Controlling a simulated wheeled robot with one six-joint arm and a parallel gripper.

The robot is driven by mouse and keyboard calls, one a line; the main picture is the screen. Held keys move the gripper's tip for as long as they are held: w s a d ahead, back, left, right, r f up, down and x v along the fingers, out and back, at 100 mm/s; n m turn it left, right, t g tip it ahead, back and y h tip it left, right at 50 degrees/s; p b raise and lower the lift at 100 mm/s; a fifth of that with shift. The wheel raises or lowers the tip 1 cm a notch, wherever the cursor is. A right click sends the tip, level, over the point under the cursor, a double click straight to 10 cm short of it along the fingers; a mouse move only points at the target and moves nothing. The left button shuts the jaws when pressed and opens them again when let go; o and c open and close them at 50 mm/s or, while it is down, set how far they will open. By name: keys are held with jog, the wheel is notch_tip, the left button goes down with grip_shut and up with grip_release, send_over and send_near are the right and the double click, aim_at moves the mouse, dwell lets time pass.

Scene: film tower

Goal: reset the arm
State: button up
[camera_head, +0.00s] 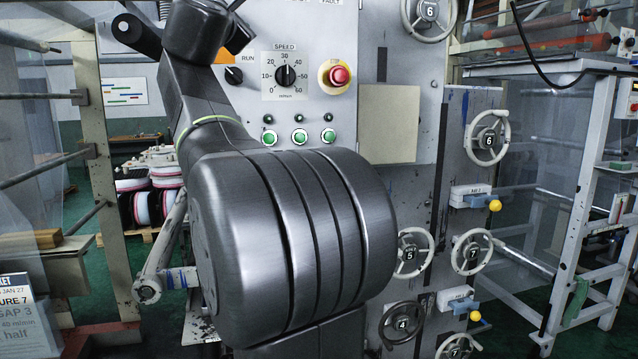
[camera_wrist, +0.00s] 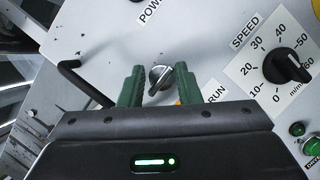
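My arm (camera_head: 290,235) fills the middle of the head view, bent upward in front of a grey control panel (camera_head: 350,60). Its gripper end cannot be made out there. In the wrist view my gripper (camera_wrist: 159,72) has two green fingers set apart, pointing at the panel. A "RUN" label (camera_wrist: 215,94) lies right of the fingers.
A speed dial (camera_head: 285,76), a red stop button (camera_head: 339,75) and green buttons (camera_head: 299,136) are on the panel. Several handwheels (camera_head: 487,137) stick out at right. A bent black handle (camera_wrist: 84,80) is left of the fingers. A post (camera_head: 92,180) stands at left.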

jog(key=shift+n+t+y, duration=0.4)
jog(key=shift+n+y, duration=0.4)
jog(key=shift+n, duration=1)
jog(key=shift+d, duration=0.15)
